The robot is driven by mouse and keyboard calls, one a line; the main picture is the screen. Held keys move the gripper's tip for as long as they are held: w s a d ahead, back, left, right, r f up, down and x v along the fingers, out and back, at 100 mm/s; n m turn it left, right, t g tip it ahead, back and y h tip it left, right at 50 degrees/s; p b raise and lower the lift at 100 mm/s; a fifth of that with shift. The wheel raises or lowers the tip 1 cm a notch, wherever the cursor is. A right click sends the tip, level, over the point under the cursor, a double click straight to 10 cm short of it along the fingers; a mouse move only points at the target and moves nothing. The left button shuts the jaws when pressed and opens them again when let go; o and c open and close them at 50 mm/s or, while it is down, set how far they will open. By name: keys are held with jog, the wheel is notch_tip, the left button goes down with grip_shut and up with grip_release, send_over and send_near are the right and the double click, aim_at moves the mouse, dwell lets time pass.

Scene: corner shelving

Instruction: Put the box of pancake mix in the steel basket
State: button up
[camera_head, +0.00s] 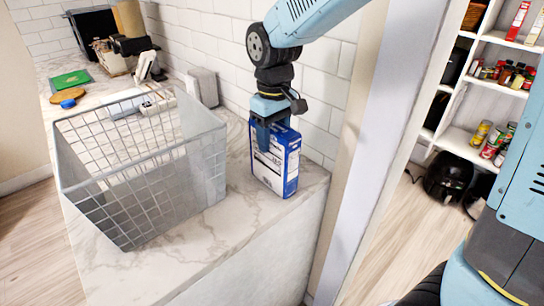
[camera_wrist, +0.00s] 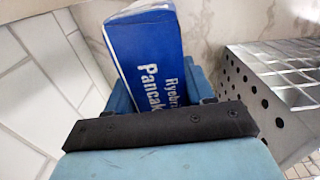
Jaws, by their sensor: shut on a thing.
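The box of pancake mix (camera_head: 276,167) is blue and white and upright near the right end of the marble counter. My gripper (camera_head: 270,125) reaches down from above and is shut on the box's upper part. In the wrist view the blue box face (camera_wrist: 155,60) with its "Pancake" lettering shows between my gripper's fingers (camera_wrist: 165,95). The steel basket (camera_head: 213,165) is a large open wire basket with solid end walls, on the counter left of the box. Its perforated wall also shows at the right of the wrist view (camera_wrist: 255,100). The basket looks empty.
A tiled wall (camera_head: 325,85) runs close behind the box. The counter's right end (camera_head: 300,205) lies just beyond the box. A green board (camera_head: 70,79) and other kitchen things stand at the far left. Shelves with jars (camera_head: 505,75) are at the right, beyond a white post (camera_head: 390,130).

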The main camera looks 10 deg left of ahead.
aim_at(273, 125)
jog(key=shift+r, duration=0.1)
jog(key=shift+c, duration=0.3)
jog(key=shift+r, duration=0.3)
notch_tip(273, 125, up, 3)
jog(key=shift+f, duration=0.2)
jog(key=s+d+r, duration=0.3)
jog(key=s+r, duration=0.6)
jog(key=s, duration=0.4)
jog(key=shift+s+d+r, duration=0.2)
jog(key=shift+s+r, duration=0.1)
jog(key=shift+s, duration=0.05)
